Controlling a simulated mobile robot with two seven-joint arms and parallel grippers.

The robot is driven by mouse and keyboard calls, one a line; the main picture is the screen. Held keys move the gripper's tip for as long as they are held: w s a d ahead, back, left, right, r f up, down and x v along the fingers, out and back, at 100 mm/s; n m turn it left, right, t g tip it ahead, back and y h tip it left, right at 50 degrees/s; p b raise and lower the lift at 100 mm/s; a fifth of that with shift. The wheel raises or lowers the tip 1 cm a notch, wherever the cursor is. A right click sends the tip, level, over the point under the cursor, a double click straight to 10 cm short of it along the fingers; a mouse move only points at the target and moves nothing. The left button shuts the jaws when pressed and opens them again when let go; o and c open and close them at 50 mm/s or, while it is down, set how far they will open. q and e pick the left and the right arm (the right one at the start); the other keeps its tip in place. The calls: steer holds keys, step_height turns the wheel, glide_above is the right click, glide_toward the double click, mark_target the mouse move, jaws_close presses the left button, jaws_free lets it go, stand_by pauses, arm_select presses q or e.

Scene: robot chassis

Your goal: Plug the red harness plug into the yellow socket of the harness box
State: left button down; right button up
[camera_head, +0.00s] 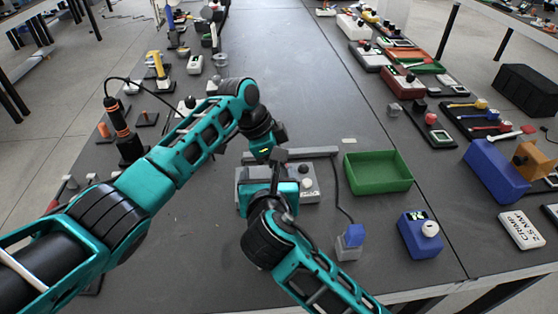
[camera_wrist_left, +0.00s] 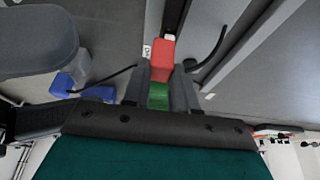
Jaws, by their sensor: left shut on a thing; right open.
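The red harness plug (camera_wrist_left: 160,55) is between the fingers of my left gripper (camera_wrist_left: 162,68) in the left wrist view. A green patch shows between the fingers beside it; I cannot tell what it is. In the head view my left gripper (camera_head: 278,156) is over the grey harness box (camera_head: 310,190), and the plug is hidden there. I cannot make out the yellow socket. My right gripper (camera_head: 275,178) is open, low over the box's left part and covering much of it. Whether it touches the box is unclear.
A black cable runs from the grey bar (camera_head: 322,152) to a blue block (camera_head: 355,235). A green tray (camera_head: 378,172) and a blue device (camera_head: 418,235) stand to the right. A dark upright tool (camera_head: 122,130) stands left. The table's far middle is clear.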

arm_select(q)
steer(key=shift+f+b, duration=0.5)
steer(key=shift+f, duration=0.4)
steer(key=shift+f, duration=0.25)
steer(key=c, duration=0.8)
jaws_free()
steer(key=shift+r, duration=0.1)
steer(key=v, duration=1.3)
steer(key=shift+p, duration=0.4)
